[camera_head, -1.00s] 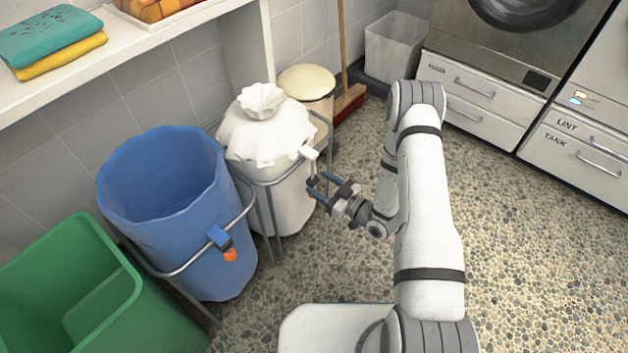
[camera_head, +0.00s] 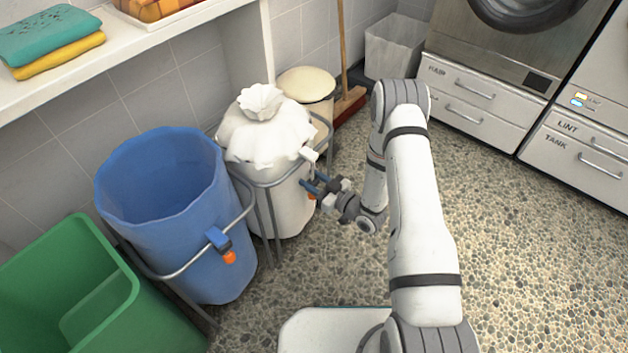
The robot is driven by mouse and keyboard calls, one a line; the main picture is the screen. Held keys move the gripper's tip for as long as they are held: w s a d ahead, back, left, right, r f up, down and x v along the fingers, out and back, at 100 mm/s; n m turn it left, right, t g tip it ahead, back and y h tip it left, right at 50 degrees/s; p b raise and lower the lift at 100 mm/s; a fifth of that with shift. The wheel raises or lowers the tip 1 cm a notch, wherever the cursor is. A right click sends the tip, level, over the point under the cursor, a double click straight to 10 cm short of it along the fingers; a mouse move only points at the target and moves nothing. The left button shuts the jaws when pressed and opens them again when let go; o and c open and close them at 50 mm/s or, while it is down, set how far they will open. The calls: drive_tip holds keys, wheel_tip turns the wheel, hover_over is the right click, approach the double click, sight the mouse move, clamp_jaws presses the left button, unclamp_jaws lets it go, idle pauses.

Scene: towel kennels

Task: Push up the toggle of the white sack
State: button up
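The white sack (camera_head: 250,138) hangs upright in a grey metal frame, its gathered top bunched into a ruffle. A white block (camera_head: 308,154) sits on its frame's front right rim. A thin cord appears to hang below the block. A small orange piece (camera_head: 312,197), apparently the toggle, shows low on the sack's right side, partly hidden by my gripper. The fingers look apart, with a narrow gap. I cannot tell whether they touch the cord or toggle.
A blue sack (camera_head: 165,215) in a frame stands left of the white one, with its own orange toggle (camera_head: 229,257). A green bin (camera_head: 120,300) is at the lower left. A cream-lidded bin (camera_head: 306,84) and a broom (camera_head: 350,101) stand behind. The floor at right is clear.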

sight(313, 181)
clamp_jaws()
wheel_tip(313, 181, up, 8)
drive_tip(key=p, duration=0.4)
drive_tip(key=shift+s+r, duration=0.1)
drive_tip(key=shift+r, duration=0.1)
drive_tip(key=o, duration=0.5)
unclamp_jaws()
drive_tip(key=shift+o, duration=0.2)
drive_tip(key=p+v, duration=0.2)
drive_tip(key=v, duration=0.5)
drive_tip(key=shift+s+d, duration=0.2)
drive_tip(key=shift+d, duration=0.15)
drive_tip(key=shift+c, duration=0.5)
